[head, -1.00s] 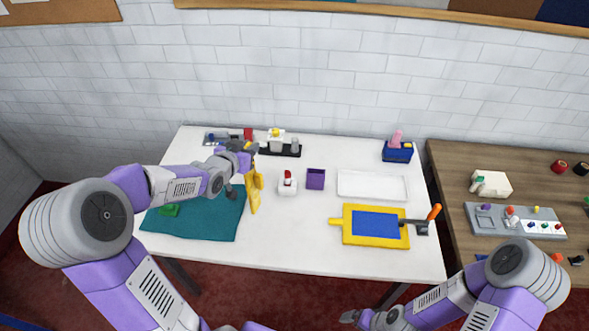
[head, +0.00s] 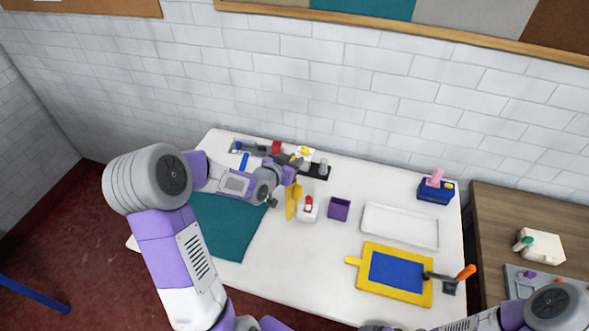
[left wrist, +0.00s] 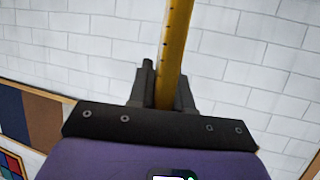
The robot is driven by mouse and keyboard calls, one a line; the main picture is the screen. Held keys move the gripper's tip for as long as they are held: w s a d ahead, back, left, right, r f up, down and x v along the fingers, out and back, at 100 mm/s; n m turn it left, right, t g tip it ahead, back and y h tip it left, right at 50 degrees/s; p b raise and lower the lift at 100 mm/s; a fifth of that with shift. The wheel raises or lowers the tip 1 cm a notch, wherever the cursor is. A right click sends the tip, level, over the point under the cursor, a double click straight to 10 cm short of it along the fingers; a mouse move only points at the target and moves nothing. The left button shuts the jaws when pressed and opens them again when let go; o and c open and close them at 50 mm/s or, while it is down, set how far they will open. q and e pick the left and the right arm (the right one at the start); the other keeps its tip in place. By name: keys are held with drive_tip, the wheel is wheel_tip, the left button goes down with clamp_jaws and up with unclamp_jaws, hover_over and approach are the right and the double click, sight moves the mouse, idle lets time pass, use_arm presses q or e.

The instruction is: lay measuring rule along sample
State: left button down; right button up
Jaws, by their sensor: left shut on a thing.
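The yellow measuring rule (head: 293,201), with dark marks along it, is in my left gripper (head: 296,164). In the left wrist view, the gripper (left wrist: 166,92) is shut on the rule (left wrist: 175,40), which runs up out of the picture. In the head view the rule hangs between the teal cloth and a small white box with a red top. A blue panel (head: 396,272) lies on a yellow board (head: 370,288) at the table's front right. I cannot tell whether this panel or the teal cloth (head: 226,235) is the sample.
An orange-handled tool (head: 465,273) overlaps the yellow board. The front middle of the table is clear.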

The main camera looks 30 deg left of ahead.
use_arm(q)
wheel_tip(320, 180, down, 3)
drive_tip(key=shift+f+b, duration=0.1)
drive_tip(key=shift+b, duration=0.25)
drive_tip(key=c, duration=1.1)
unclamp_jaws()
drive_tip(key=shift+o, duration=0.2)
